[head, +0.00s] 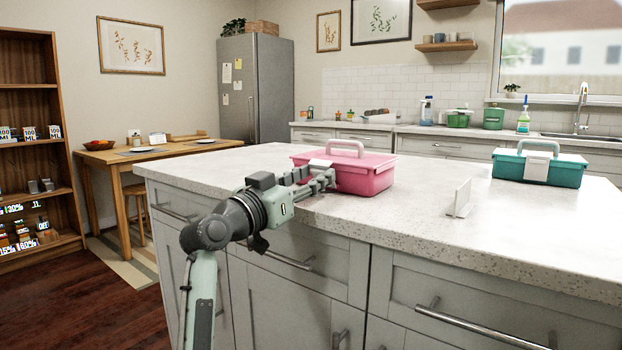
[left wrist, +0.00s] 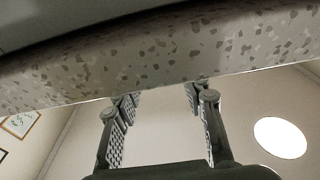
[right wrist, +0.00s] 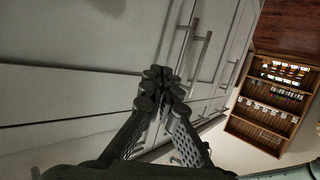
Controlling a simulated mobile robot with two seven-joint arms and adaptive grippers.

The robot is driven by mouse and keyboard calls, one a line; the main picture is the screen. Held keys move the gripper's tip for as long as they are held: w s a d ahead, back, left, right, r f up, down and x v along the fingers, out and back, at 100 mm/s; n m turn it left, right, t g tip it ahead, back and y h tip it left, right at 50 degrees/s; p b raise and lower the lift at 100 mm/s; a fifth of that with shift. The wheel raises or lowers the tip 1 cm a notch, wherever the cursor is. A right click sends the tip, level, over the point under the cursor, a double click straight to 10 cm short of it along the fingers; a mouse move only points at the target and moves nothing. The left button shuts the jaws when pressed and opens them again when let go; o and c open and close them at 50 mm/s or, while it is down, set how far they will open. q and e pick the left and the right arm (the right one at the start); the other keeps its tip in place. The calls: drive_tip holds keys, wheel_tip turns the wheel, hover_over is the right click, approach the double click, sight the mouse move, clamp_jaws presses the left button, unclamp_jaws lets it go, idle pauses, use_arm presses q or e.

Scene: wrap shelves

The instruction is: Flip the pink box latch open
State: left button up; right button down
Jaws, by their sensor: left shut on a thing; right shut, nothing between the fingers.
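The pink box (head: 362,174) stands near the front edge of the white speckled counter, with its pale handle raised above the lid. Its white latch (head: 320,163) shows only in part, behind my left gripper (head: 322,182). My left gripper reaches in from the left, at the box's front, and its fingers are on the latch; the contact is hidden. In the left wrist view its two fingers (left wrist: 160,98) stand apart, and their tips meet the counter edge in the picture. My right gripper (right wrist: 165,82) is shut and empty in front of grey cabinet doors; the head view does not show it.
The counter (head: 420,225) has a speckled front edge just beside my left gripper. A small white upright stand (head: 459,198) is right of the pink box. A teal box (head: 538,167) with a white latch stands farther right.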

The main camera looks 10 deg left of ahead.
use_arm(q)
drive_tip(key=o, duration=1.2)
drive_tip(key=shift+c, duration=0.2)
drive_tip(key=v, duration=1.2)
drive_tip(key=shift+a, duration=0.1)
